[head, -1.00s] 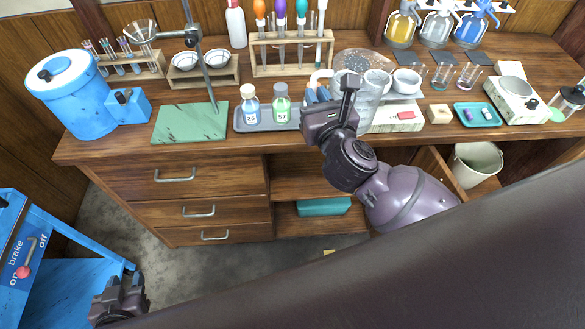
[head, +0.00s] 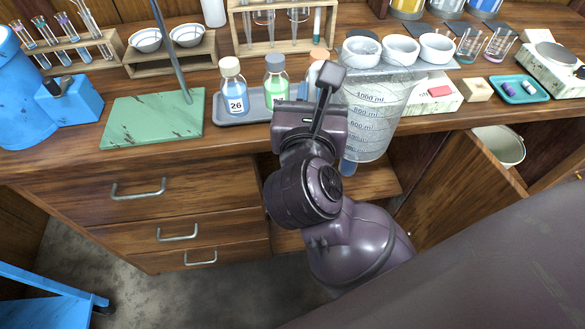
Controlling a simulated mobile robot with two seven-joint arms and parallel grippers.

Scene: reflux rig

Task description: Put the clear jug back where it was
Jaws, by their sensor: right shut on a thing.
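The clear jug (head: 374,118) is a large see-through beaker with printed volume marks up to 1000 ml. It is upright, and in the picture its lower part overlaps the counter's front edge. My right gripper (head: 324,98) is shut on the jug's left side, where the handle would be; the hold itself is mostly hidden by the gripper body. Whether the jug's base touches anything is hard to tell. My left gripper is out of view.
Left of the jug, a grey tray (head: 257,117) holds a blue bottle (head: 232,87) and a green bottle (head: 276,82). White bowls (head: 400,50) stand behind the jug. A cabinet door (head: 450,190) hangs open below.

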